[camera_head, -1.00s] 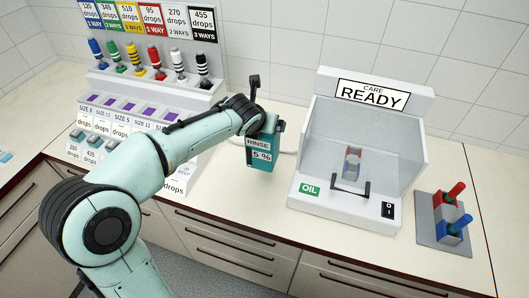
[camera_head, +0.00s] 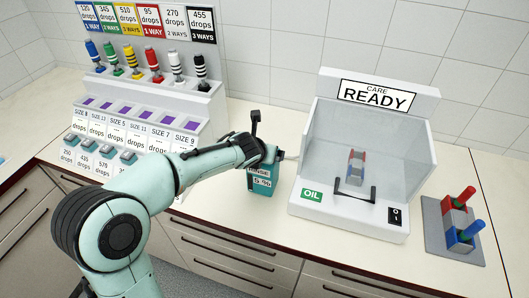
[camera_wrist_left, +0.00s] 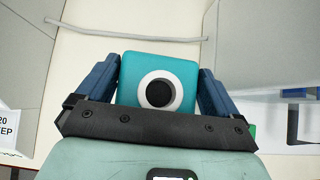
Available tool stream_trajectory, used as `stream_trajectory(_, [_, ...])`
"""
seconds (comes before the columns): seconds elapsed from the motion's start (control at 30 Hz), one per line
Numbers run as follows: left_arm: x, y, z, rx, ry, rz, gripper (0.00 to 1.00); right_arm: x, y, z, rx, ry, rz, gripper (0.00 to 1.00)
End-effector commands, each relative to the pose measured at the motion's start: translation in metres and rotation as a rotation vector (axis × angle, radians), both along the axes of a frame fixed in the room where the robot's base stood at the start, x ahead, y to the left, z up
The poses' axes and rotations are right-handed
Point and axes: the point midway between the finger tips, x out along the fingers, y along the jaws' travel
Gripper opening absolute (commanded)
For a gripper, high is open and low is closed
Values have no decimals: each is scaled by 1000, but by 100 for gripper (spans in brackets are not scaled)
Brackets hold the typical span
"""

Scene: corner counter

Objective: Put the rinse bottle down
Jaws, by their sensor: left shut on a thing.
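The rinse bottle (camera_head: 262,184) is a teal block with a white label reading 5 %. It is upright over the counter, left of the care machine; I cannot tell whether its base touches the surface. My left gripper (camera_head: 266,155) is shut on its upper part from above and partly covers the label. In the left wrist view the bottle's teal top (camera_wrist_left: 160,66), with a white ring and black centre, sits between the two blue fingers (camera_wrist_left: 158,88). My right gripper is not in view.
The care machine (camera_head: 345,215), showing READY, stands close on the right with a block inside. A grey stand (camera_head: 455,240) with red and blue handles is farther right. The dispenser rack (camera_head: 150,130) is on the left. A pale hose (camera_wrist_left: 110,32) runs behind the bottle.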

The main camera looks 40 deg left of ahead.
Motion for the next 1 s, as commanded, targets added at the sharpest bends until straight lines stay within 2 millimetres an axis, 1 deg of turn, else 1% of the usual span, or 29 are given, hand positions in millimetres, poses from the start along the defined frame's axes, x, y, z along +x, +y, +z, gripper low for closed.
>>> stream_trajectory(0.07, [1, 0, 4, 1, -7, -1, 9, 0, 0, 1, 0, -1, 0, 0])
stream_trajectory(0.23, [1, 0, 0, 0, -6, -1, 9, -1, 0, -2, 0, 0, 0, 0])
stream_trajectory(0.27, [0, 0, -3, 0, 0, 0, 100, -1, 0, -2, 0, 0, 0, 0])
stream_trajectory(0.5, [0, 0, -1, 0, 0, 0, 100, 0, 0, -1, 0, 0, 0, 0])
stream_trajectory(0.57, [0, 0, 3, 0, -1, 0, 100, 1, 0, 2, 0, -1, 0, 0])
stream_trajectory(0.63, [-5, -1, 8, 1, -2, -1, 100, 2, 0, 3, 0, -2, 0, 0])
stream_trajectory(0.77, [-20, -7, 26, 1, -5, -1, 100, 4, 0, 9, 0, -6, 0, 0])
stream_trajectory(1.0, [-55, -18, 63, 0, -6, -1, 100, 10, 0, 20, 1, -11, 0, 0])
